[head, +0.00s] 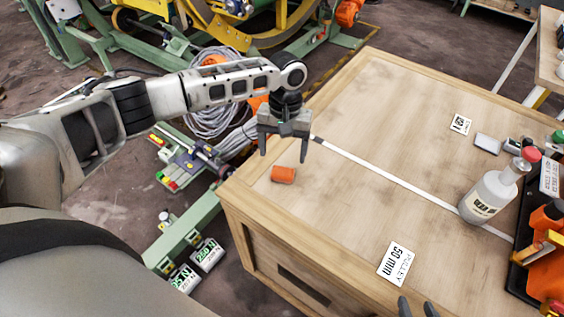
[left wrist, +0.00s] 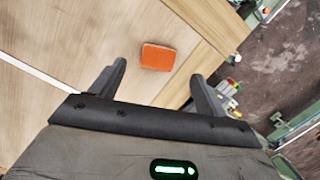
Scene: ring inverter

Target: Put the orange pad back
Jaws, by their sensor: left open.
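The orange pad (head: 283,175) lies on the wooden table top (head: 350,120) near its left edge. It also shows in the left wrist view (left wrist: 158,57), lying flat and a little beyond my fingertips. My left gripper (head: 283,156) is open and empty. It points down, just above and behind the pad in the head view, and does not touch it. In the left wrist view its two fingers (left wrist: 158,72) are spread wide, one to each side of the pad. Two dark fingertips of my right gripper (head: 417,307) show apart at the bottom edge, with nothing visible between them.
A white bottle (head: 487,197) stands at the right beside a dark tray (head: 520,260) with orange tools. Labels (head: 397,263) and a white strip (head: 380,172) lie on the table. Small objects sit at the far right. The table's middle is clear.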

